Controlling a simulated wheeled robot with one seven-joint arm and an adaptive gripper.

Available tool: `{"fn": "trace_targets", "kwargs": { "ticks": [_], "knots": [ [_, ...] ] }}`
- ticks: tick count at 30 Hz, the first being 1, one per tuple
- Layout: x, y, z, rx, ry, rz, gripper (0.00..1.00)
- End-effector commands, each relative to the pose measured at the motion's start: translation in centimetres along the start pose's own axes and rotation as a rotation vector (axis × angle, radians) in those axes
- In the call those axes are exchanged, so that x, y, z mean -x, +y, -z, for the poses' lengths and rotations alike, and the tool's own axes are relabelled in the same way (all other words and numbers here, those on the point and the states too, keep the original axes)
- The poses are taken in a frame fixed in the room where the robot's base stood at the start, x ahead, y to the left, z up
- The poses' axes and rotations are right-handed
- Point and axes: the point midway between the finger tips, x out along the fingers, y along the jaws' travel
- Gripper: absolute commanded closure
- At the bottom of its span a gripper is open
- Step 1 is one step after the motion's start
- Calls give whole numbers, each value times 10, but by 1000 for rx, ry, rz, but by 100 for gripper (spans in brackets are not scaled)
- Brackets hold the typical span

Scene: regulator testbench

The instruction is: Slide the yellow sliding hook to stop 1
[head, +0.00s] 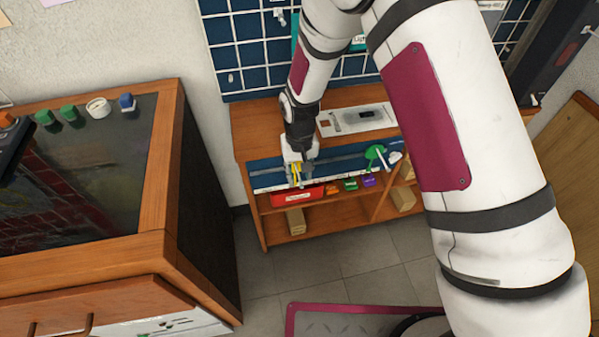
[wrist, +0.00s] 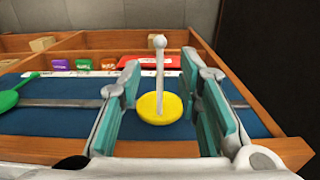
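The yellow sliding hook (wrist: 160,107) is a round yellow disc with an upright white post topped by a small ball. It sits on the grey rail (wrist: 70,103) of the blue bench panel. My gripper (wrist: 160,80) is open, with one teal-padded finger on each side of the hook. Gaps show between the post and both fingers. In the head view my gripper (head: 300,174) is low over the left part of the panel, and only a bit of yellow (head: 296,169) shows there. A white strip with markings (wrist: 75,74) runs along the panel edge; I cannot read its stop numbers.
A green hook (head: 375,152) sits farther right on the rail in the head view. Red (head: 292,197), orange, green and purple labelled blocks line the shelf front. A white plate (head: 355,120) lies behind the rail. A wooden cabinet (head: 170,200) stands at the left.

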Motion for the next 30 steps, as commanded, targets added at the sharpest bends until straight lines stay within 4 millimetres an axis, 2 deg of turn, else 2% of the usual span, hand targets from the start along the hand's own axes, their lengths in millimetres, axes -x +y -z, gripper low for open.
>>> {"fn": "trace_targets", "kwargs": {
  "ticks": [1,5,6,14,24,30],
  "knots": [
    [0,0,0,0,0,0,68],
    [0,0,0,0,0,0,98],
    [0,0,0,0,0,0,100],
    [0,-4,0,2,0,0,100],
    [0,-75,1,4,2,1,100],
    [1,-90,1,0,2,1,100]
  ]
}}
